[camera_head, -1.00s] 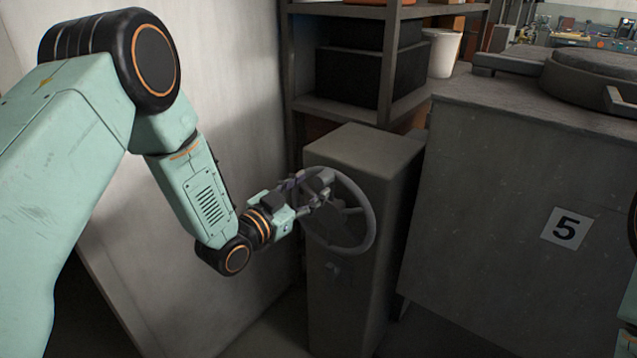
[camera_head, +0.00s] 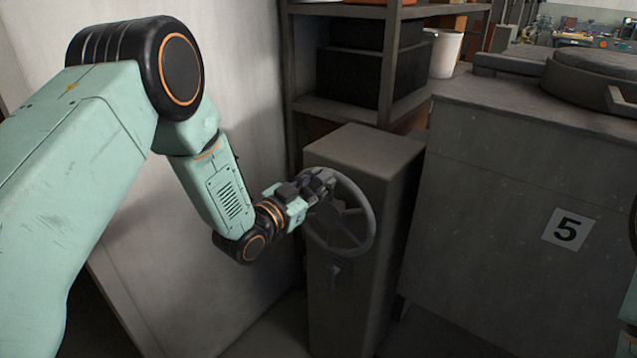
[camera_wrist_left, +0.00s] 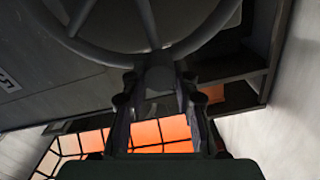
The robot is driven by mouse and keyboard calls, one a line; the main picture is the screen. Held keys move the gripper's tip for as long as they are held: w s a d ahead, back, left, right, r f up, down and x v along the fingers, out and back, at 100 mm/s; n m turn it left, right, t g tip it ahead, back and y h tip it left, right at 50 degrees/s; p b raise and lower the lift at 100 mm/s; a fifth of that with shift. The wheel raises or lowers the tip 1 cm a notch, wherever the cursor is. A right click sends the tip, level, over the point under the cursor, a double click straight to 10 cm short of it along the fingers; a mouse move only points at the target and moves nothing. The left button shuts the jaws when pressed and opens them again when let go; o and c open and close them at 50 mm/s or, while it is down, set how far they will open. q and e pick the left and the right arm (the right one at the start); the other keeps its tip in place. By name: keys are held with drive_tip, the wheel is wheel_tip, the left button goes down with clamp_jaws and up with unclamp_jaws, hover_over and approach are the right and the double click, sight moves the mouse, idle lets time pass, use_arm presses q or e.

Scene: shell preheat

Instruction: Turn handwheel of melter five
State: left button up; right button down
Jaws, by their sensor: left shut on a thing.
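The grey spoked handwheel (camera_head: 371,216) is on the front of a grey pedestal (camera_head: 378,150), left of the melter (camera_head: 490,190) marked with a black 5 on a white plate (camera_head: 567,229). My left gripper (camera_head: 322,182) is shut on the upper left part of the wheel's rim. In the left wrist view the wheel (camera_wrist_left: 85,46) fills the top, and the fingers of my left gripper (camera_wrist_left: 155,80) reach up to its rim. A rounded grey piece shows between them; I cannot tell what it is. My right gripper is not in view.
A pale wall panel (camera_head: 245,120) stands close behind and left of my left arm. The melter's top carries a round dark lid (camera_head: 600,70).

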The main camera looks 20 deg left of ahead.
use_arm(q)
drive_tip(key=shift+a, duration=0.1)
clamp_jaws()
drive_tip(key=shift+s+d+f, duration=0.1)
drive_tip(key=shift+d, duration=0.15)
